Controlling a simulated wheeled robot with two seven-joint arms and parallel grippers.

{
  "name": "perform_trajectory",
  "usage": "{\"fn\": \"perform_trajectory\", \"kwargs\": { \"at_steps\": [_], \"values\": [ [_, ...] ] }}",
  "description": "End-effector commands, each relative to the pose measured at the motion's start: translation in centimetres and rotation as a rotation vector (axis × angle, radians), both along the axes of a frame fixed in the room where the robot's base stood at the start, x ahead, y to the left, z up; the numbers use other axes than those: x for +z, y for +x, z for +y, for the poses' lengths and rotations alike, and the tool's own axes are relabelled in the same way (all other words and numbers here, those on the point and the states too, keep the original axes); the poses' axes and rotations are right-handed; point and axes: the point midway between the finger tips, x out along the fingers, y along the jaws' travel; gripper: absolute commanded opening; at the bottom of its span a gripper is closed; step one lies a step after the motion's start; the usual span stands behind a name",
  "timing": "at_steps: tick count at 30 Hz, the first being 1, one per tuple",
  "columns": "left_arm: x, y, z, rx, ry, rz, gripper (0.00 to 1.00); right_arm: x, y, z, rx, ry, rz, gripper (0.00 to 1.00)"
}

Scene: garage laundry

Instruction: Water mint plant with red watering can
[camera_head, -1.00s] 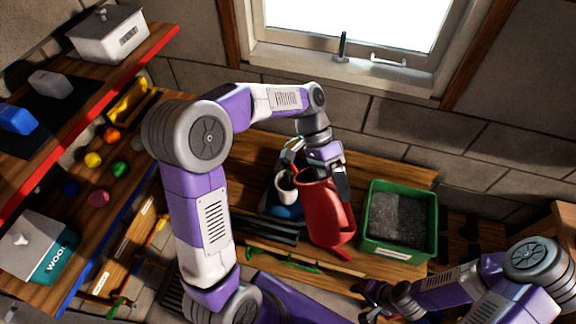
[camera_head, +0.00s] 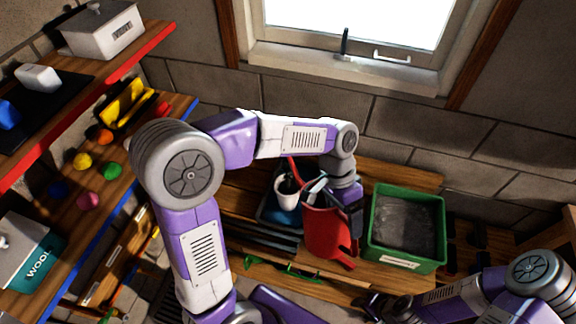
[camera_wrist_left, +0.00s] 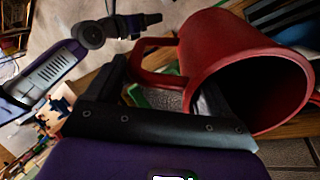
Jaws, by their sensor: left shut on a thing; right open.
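The red watering can (camera_head: 326,238) is over the wooden bench in the head view, left of the green bin. My left gripper (camera_head: 338,198) is at its upper right side, partly hidden by my wrist. In the left wrist view the can (camera_wrist_left: 235,55) shows its wide dark opening and a handle loop, and the left gripper (camera_wrist_left: 170,95) is shut on the can at the handle side. I cannot tell whether the can touches the bench. My right gripper (camera_head: 372,304) is open and empty at the lower edge. I see no clear mint plant.
A white pot (camera_head: 287,192) with a dark inside stands on a blue tray (camera_head: 272,212) behind the can. The green bin (camera_head: 378,250) with grey contents is close on the right. Shelves with coloured balls and boxes fill the left. The window wall (camera_head: 290,95) is behind.

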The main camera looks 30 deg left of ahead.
Motion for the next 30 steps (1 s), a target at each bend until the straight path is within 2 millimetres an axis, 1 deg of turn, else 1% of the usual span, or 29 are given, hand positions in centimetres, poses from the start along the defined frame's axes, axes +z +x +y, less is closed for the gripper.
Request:
{"fn": "perform_trajectory", "kwargs": {
  "at_steps": [2, 5, 12, 15, 19, 30],
  "values": [
    [0.1, 0.0, 0.0, 0.000, 0.001, -0.002, 0.05, 0.1, 0.0, 0.0, 0.000, 0.000, 0.000, 0.51],
    [0.8, 0.0, -0.1, -0.004, 0.032, -0.021, 0.05, 0.7, 0.0, 0.0, 0.000, 0.000, 0.000, 0.51],
    [3.3, 0.0, -0.1, -0.006, 0.189, -0.121, 0.05, 3.1, 0.0, 0.0, 0.000, 0.000, 0.000, 0.51],
    [3.9, 0.0, -0.1, -0.006, 0.244, -0.149, 0.05, 3.5, 0.0, 0.0, 0.000, 0.000, 0.000, 0.51],
    [4.1, 0.0, 0.0, -0.001, 0.277, -0.169, 0.05, 3.6, 0.0, 0.0, 0.000, 0.000, 0.000, 0.51],
    [4.0, 0.0, 0.0, 0.000, 0.278, -0.169, 0.05, 3.5, 0.0, 0.0, 0.000, 0.000, 0.000, 0.51]
  ]
}}
